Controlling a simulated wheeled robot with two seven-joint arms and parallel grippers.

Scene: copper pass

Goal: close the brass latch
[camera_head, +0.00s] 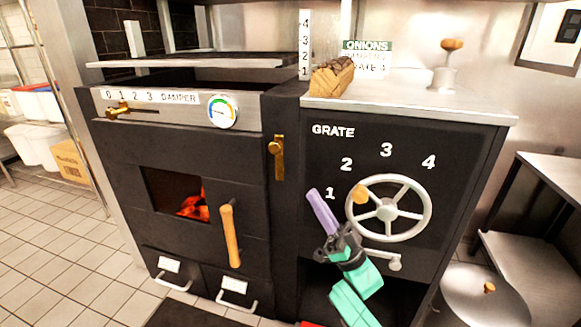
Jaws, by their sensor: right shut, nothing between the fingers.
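The brass latch (278,157) is on the dark stove front, between the firebox door and the grate panel. Its bar stands upright, with a knob at its upper left. The black firebox door (165,150) looks flush with the front and has a wooden handle (230,235). My right gripper (313,193) has purple fingers, shut and empty, pointing up and left. It is below and to the right of the latch, apart from it, in front of the grate panel and just left of the handwheel. My left gripper is out of view.
The grey handwheel (425,213) with its wooden knob is close to the right of my right gripper. A damper slider (122,109) and dial (222,111) are above the door. A round lid (470,290) is at the lower right.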

